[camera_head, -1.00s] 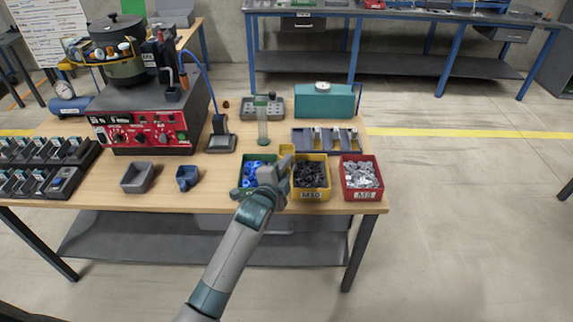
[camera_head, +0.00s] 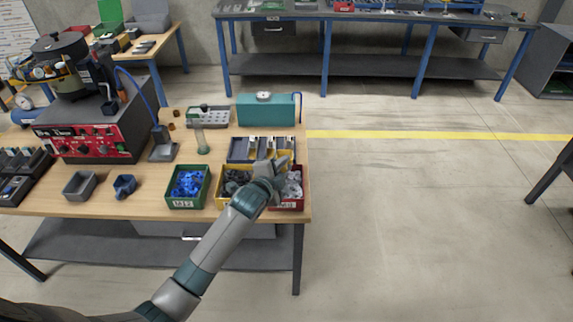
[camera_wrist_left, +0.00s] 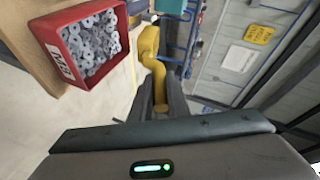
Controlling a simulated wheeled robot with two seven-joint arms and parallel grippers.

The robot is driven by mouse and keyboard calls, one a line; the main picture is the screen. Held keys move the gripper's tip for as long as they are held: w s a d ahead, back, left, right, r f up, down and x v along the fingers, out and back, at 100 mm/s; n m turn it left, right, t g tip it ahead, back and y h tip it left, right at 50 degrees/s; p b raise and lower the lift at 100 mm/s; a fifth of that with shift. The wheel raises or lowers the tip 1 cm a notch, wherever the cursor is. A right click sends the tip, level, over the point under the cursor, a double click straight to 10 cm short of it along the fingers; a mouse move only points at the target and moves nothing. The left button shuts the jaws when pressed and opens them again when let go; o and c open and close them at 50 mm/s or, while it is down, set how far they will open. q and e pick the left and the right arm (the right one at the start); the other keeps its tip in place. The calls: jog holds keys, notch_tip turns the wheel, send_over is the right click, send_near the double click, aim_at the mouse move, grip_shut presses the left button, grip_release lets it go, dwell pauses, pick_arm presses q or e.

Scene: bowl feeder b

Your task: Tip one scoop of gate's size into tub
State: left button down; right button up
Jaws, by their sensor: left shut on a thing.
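My left gripper (camera_head: 275,170) is shut on the handle of a yellow scoop (camera_wrist_left: 149,42), in front of the wrist camera. In the head view the gripper is above the border between the yellow bin (camera_head: 222,201) of dark parts and the red bin (camera_head: 299,204) of grey nuts, hiding part of both. Whether the scoop holds parts cannot be told. The red bin (camera_wrist_left: 63,75) is beside the scoop in the wrist view. A green bin (camera_head: 187,203) holds blue parts. A small grey tub (camera_head: 80,186) stands at the left. My right gripper is not in view.
The bowl feeder (camera_head: 85,130) with its red panel stands at the back left of the bench. Open floor lies right of the bench.

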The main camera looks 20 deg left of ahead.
pick_arm(q)
jog(key=shift+w+d+r, duration=0.1)
jog(key=shift+w+d, duration=0.05)
jog(key=shift+d, duration=0.15)
jog(key=shift+a, duration=0.1)
jog(key=shift+f+b, duration=0.5)
jog(key=shift+f, duration=0.15)
jog(key=shift+g, duration=0.3)
notch_tip(320, 180, down, 10)
jog(key=b, duration=0.6)
jog(key=shift+w+r, duration=0.1)
dwell(0.7)
